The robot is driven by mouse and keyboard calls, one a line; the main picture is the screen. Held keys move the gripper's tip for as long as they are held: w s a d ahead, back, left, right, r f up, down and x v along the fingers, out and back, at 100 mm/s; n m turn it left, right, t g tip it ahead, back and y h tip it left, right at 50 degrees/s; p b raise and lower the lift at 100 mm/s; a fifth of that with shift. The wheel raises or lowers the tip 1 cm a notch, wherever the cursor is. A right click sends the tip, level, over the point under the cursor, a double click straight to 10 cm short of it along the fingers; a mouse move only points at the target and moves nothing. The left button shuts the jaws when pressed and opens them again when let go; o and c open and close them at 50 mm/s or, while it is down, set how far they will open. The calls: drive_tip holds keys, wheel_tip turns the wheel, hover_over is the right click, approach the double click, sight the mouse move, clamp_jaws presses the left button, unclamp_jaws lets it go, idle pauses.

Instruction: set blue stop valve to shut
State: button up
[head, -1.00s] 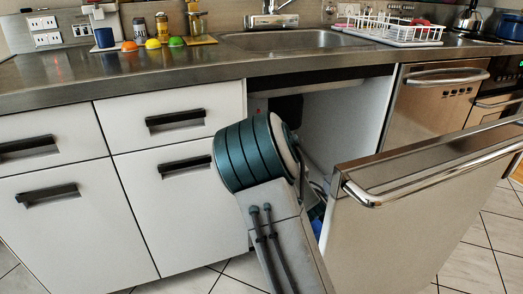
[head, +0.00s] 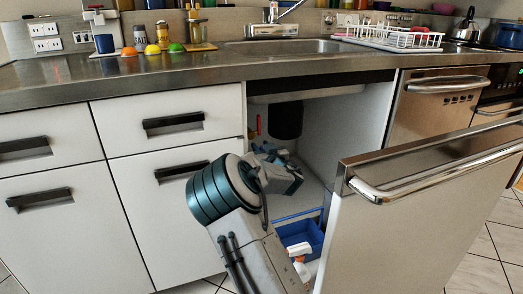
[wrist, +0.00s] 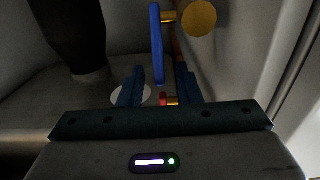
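In the wrist view the blue stop valve's lever (wrist: 156,45) hangs upright in the picture, on a brass fitting (wrist: 169,17) beside a round brass piece (wrist: 199,18). My gripper (wrist: 160,68) is open, with one finger on each side of the lever's lower part. I see a gap on both sides, so it does not grip the lever. A small red part (wrist: 163,99) with brass shows lower down between the fingers. In the head view my arm reaches into the open cabinet under the sink, and the blue lever cannot be made out there.
A dark cylinder (head: 286,118) hangs under the sink (head: 290,46). A red handle (head: 258,125) shows at the cabinet's back left. A blue bin (head: 302,237) and a white-and-orange spray bottle (head: 299,258) are low down. The open door (head: 420,215) stands at right.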

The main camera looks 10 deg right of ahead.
drive_tip(key=shift+w, duration=0.2)
clamp_jaws()
